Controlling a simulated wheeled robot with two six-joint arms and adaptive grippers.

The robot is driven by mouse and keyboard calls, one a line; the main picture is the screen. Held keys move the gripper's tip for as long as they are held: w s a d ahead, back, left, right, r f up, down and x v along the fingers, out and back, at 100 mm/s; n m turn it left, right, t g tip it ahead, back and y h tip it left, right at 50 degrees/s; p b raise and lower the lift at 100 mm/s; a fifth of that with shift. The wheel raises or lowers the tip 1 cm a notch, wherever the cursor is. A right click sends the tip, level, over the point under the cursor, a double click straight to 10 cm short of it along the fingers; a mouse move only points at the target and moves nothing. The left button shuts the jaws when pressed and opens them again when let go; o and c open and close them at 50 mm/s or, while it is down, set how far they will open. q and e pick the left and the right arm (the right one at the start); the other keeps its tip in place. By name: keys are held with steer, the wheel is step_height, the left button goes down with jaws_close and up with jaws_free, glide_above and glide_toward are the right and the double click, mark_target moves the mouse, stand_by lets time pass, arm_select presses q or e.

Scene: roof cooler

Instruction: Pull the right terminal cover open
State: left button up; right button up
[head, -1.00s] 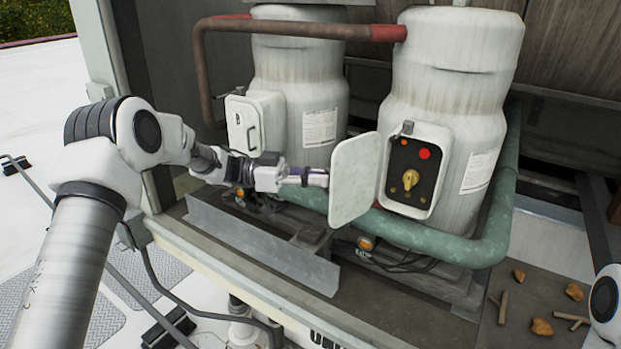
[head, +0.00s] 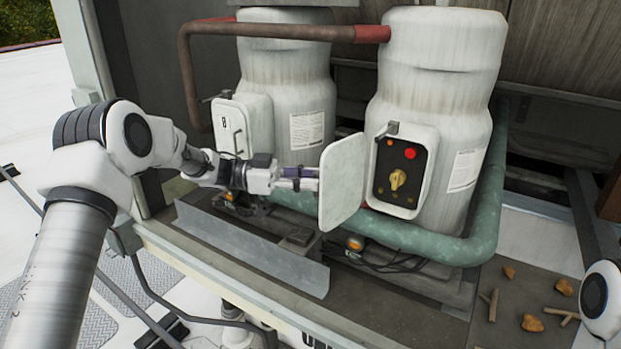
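The right terminal cover (head: 342,182) is a pale plate swung open to the left of the right compressor (head: 434,80). The uncovered terminal box shows a dark panel (head: 385,178) with a yellow knob (head: 397,180) and a red button (head: 410,153). My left gripper (head: 312,179) is at the left side of the open cover, its fingertips close to or behind the cover's edge. I cannot tell whether its fingers touch the cover or how far apart they are. Only a link of my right arm shows at the right edge; its gripper is out of view.
The left compressor (head: 287,85) has its own terminal cover (head: 238,125), which is closed. A teal pipe (head: 470,247) runs around the right compressor's base. A metal angle rail (head: 250,248) lies in front. Stones (head: 532,322) and sticks lie at the lower right.

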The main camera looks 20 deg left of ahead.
arm_select(q)
steer(key=v, duration=1.2)
steer(key=shift+f, duration=0.1)
steer(key=shift+a, duration=0.15)
